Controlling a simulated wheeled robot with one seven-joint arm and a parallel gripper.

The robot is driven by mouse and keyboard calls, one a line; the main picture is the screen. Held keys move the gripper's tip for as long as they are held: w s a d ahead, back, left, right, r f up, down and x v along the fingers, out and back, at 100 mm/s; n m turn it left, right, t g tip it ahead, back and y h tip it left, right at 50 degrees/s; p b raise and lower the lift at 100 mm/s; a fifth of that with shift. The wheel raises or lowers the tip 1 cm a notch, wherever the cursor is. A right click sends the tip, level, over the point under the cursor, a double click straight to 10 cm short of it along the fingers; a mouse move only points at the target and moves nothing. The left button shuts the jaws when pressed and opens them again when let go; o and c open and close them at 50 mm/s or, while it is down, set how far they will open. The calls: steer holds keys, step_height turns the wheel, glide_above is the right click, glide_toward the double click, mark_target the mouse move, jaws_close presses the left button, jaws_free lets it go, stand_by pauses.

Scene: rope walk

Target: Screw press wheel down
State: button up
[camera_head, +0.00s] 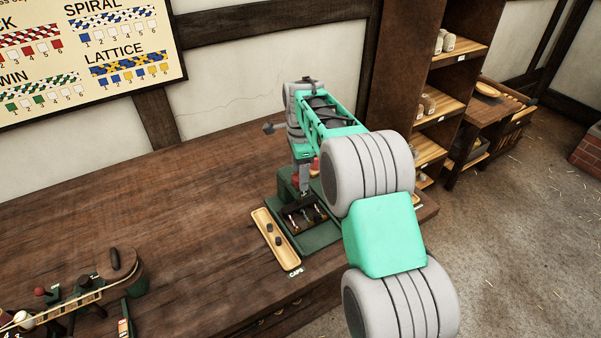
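My arm covers much of the fixture, and I cannot make out a whole press wheel. A dark bar with a knobbed end (270,127) sticks out left from behind my arm and may belong to the wheel.
Another fixture with a round drum (120,268) stands at the bench's lower left. Shelves (455,55) stand right. The bench (150,210) is bare in between.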

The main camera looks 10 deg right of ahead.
step_height(320, 180, up, 8)
steer(key=shift+f+b, duration=0.2)
steer(key=shift+b, duration=0.25)
steer(key=shift+s+r, duration=0.2)
steer(key=shift+r, duration=0.1)
steer(key=s+r+n+t, duration=0.2)
steer(key=s+r+n, duration=0.2)
steer(key=s+n, duration=0.75)
steer(key=s+f+n+t, duration=0.1)
steer(key=s+f+n, duration=0.2)
steer(key=s, duration=0.5)
steer(key=s+f+n, duration=0.3)
steer(key=s, duration=0.5)
steer(key=shift+s+d+f+t, duration=0.15)
steer(key=shift+f+t, duration=0.25)
steer(key=shift+c, duration=0.2)
